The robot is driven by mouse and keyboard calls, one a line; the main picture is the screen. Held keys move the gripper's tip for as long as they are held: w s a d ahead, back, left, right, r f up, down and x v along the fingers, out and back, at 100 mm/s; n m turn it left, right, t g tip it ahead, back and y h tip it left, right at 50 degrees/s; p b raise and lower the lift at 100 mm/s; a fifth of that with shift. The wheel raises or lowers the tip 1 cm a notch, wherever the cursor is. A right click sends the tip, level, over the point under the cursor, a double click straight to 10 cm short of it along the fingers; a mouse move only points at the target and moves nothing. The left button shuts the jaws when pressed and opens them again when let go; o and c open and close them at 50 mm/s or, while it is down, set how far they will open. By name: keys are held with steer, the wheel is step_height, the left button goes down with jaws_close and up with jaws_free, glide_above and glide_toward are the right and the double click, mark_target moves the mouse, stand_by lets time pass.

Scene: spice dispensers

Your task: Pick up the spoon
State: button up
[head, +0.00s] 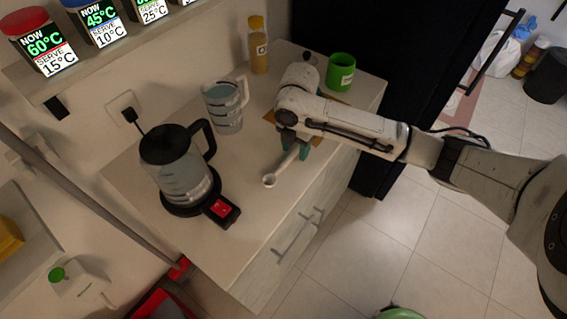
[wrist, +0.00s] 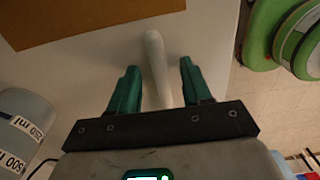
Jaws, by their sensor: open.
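The pale spoon (head: 283,167) lies on the white counter, its bowl toward the front left and its handle running under my gripper (head: 294,145). In the wrist view the spoon (wrist: 156,62) shows as a pale handle lying between the two green fingers of my gripper (wrist: 158,80). The fingers are apart, one on each side of the handle, with a gap on both sides. In the wrist view the bowl is hidden by my gripper's body.
A kettle (head: 180,170) on its black base and a measuring jug (head: 226,106) stand left of the spoon. A green mug (head: 340,72) and a bottle (head: 258,45) stand at the back. A brown board (wrist: 75,20) lies beyond the fingers. The counter's right edge is near.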

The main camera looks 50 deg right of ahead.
jaws_close()
stand_by(0.4)
steer(key=shift+r, duration=0.15)
steer(key=shift+r+b, duration=0.3)
steer(key=shift+r, duration=0.35)
steer(key=s+d+r+b, duration=0.1)
steer(key=s+r, duration=1)
steer(key=s, duration=0.3)
steer(key=shift+r+b, duration=0.2)
steer(key=shift+b, duration=0.2)
steer(key=shift+d, duration=0.1)
